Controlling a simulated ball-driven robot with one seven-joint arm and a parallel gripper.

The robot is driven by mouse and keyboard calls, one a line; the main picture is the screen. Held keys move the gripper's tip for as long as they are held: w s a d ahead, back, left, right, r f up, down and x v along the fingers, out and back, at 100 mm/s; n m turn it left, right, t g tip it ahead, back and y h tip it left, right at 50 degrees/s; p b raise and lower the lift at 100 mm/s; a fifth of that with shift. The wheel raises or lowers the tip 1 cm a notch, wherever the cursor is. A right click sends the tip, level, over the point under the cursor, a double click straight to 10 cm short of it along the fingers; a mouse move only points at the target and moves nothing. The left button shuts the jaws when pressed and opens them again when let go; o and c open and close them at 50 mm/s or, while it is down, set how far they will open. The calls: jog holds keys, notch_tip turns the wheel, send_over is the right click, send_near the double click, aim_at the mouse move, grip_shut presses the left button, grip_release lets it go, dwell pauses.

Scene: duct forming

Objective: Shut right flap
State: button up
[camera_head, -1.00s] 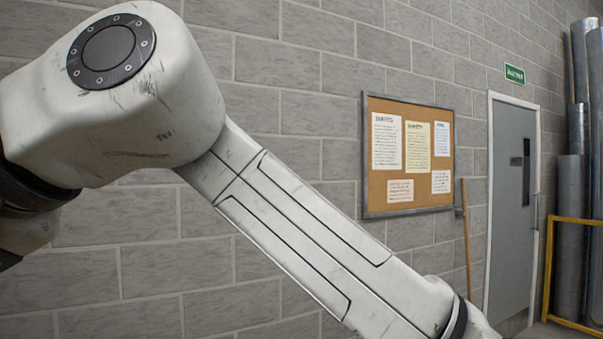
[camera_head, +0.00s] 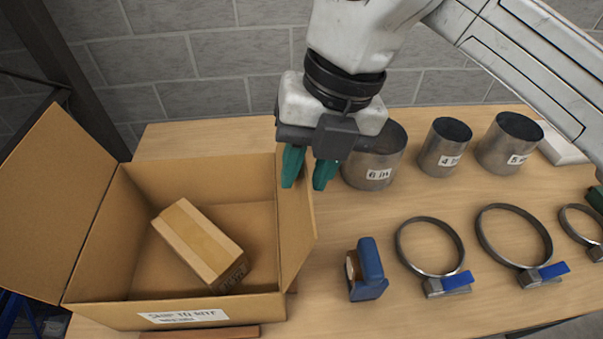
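An open cardboard box (camera_head: 175,313) stands at the left of the wooden table, with a smaller taped carton (camera_head: 200,243) lying inside it. Its right flap (camera_head: 294,225) stands up along the box's right side, leaning a little outward. The left flap (camera_head: 45,215) is spread wide open to the left. My gripper (camera_head: 307,183) hangs above the top of the right flap, near its far end. The two teal fingers are apart, with a gap between them. I cannot tell whether they touch the flap.
Metal collars, "6 IN" (camera_head: 375,160), "4 IN" (camera_head: 445,148) and "5 IN" (camera_head: 508,145), stand right of my gripper. A blue tape dispenser (camera_head: 368,272) is right of the box. Ring clamps with blue levers (camera_head: 430,247) lie further right.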

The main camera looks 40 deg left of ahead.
jog(key=shift+x, duration=1.45)
grip_shut()
dwell(0.4)
